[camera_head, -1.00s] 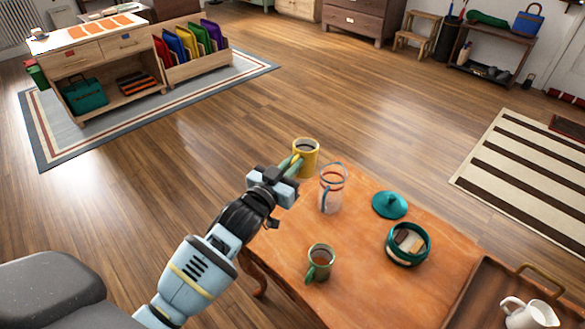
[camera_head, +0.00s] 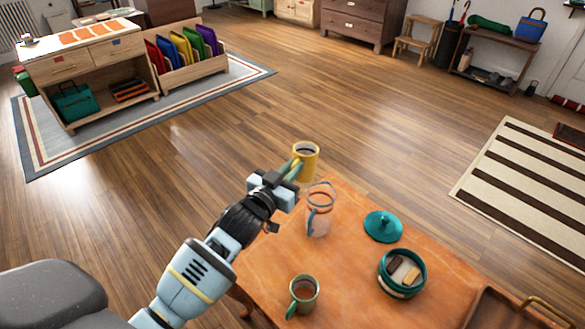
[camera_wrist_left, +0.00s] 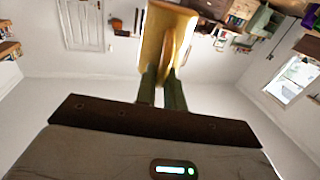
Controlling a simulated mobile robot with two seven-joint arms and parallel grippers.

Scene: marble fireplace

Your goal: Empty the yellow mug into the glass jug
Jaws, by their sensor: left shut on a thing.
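The yellow mug (camera_head: 307,160) is upright with dark liquid in it. My left gripper (camera_head: 296,167) is shut on the mug and holds it in the air beyond the table's far left edge. In the left wrist view, the mug (camera_wrist_left: 165,38) sits at the tips of my green fingers (camera_wrist_left: 160,80). The glass jug (camera_head: 320,212) stands on the wooden table near its far left corner, just right of and below the mug in the head view. The jug is clear with a blue rim and looks empty. My right gripper is not in view.
A green-handled mug (camera_head: 303,293) with brown liquid stands at the table's near left. A teal lid (camera_head: 383,226) and an open teal pot (camera_head: 402,284) with pieces inside are right of the jug. A wooden tray (camera_head: 490,310) is at the right. Bare tabletop (camera_head: 350,270) lies between them.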

